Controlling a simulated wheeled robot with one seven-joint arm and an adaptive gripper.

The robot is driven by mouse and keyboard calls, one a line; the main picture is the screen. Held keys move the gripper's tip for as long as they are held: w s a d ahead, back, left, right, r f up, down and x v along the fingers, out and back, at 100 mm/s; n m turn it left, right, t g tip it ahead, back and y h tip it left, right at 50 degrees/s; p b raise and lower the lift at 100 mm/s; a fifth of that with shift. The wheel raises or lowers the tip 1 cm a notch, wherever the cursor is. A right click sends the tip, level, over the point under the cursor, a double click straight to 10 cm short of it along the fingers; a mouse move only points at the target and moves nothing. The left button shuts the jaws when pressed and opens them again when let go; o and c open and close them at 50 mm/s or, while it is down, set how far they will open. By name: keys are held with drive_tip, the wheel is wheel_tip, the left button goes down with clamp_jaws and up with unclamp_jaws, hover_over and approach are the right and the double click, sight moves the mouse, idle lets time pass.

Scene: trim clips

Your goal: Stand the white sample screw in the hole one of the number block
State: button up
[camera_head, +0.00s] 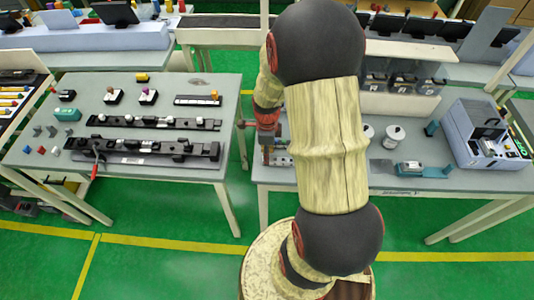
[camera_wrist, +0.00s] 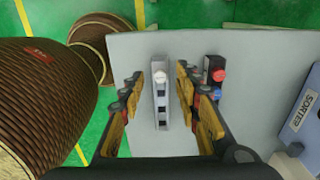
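In the wrist view a narrow grey block (camera_wrist: 161,112), which looks like the number block, lies lengthwise on the table with several dark square marks along its top. A white round-topped piece (camera_wrist: 159,76), apparently the white sample screw, shows at its far end. I cannot tell how deep it sits or which number is there. My gripper (camera_wrist: 158,77) is open, with one finger on each side of the block and clear gaps to the white piece. In the head view my arm hides most of the block; a grey part (camera_head: 283,161) shows beside it.
A dark box with a red knob (camera_wrist: 218,75) stands just right of the right finger. A machine marked SORTER (camera_wrist: 306,112) is farther right. White spools (camera_head: 394,134) stand right of my arm. The left table (camera_head: 60,165) holds rails, clips and small parts.

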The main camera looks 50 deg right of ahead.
wheel_tip(320, 180, up, 12)
idle(0.6)
idle(0.5)
